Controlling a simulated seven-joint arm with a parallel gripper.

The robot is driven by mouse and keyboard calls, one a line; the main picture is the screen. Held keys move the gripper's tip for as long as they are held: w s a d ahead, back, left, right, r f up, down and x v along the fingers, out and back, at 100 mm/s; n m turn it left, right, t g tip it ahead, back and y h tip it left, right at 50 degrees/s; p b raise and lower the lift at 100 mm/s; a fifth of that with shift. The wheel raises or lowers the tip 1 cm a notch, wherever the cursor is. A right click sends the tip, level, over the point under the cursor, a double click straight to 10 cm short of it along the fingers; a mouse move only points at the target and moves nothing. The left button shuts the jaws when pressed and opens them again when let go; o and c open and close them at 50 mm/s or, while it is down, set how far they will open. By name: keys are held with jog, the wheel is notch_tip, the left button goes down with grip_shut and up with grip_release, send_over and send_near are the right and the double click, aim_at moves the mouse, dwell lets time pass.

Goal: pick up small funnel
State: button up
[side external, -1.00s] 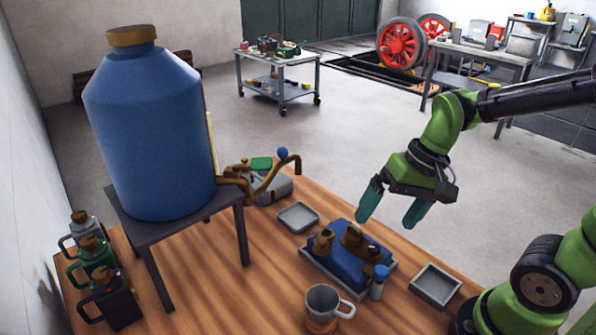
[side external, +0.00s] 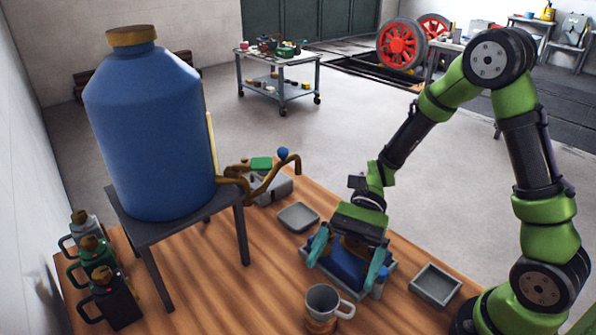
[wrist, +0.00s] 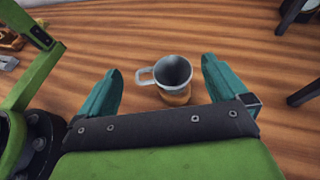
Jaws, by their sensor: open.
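I cannot make out for certain which thing is the small funnel. A grey cup-shaped vessel (side external: 322,300) with a side handle and a copper-brown base stands near the table's front; in the wrist view the vessel (wrist: 174,75) appears between my fingers. A grey tray with a blue insert (side external: 348,264) lies behind it, and its brass-brown pieces are now mostly hidden by my gripper. My gripper (side external: 346,266) points down over this tray, teal fingers apart, with nothing visibly held. I cannot tell whether the fingers touch anything there.
A large blue tank (side external: 150,135) stands on a dark stand at the left, with brown pipes beside it. Several cans line the left edge. A flat grey tray (side external: 298,218) and an empty grey box (side external: 436,285) flank the blue insert. Wood between stand and vessel is clear.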

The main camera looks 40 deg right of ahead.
aim_at(331, 300)
jog(key=f, duration=0.1)
jog(key=a+f, duration=0.1)
jog(key=f, duration=0.1)
jog(key=shift+s+a+f, duration=0.35)
jog(key=shift+a+f, duration=0.05)
jog(key=shift+s+a+f, duration=0.15)
jog(key=shift+a+f, duration=0.05)
jog(key=shift+a, duration=0.25)
jog(key=c, duration=0.7)
notch_tip(331, 300, up, 10)
jog(key=shift+r, duration=0.1)
jog(key=shift+r, duration=0.1)
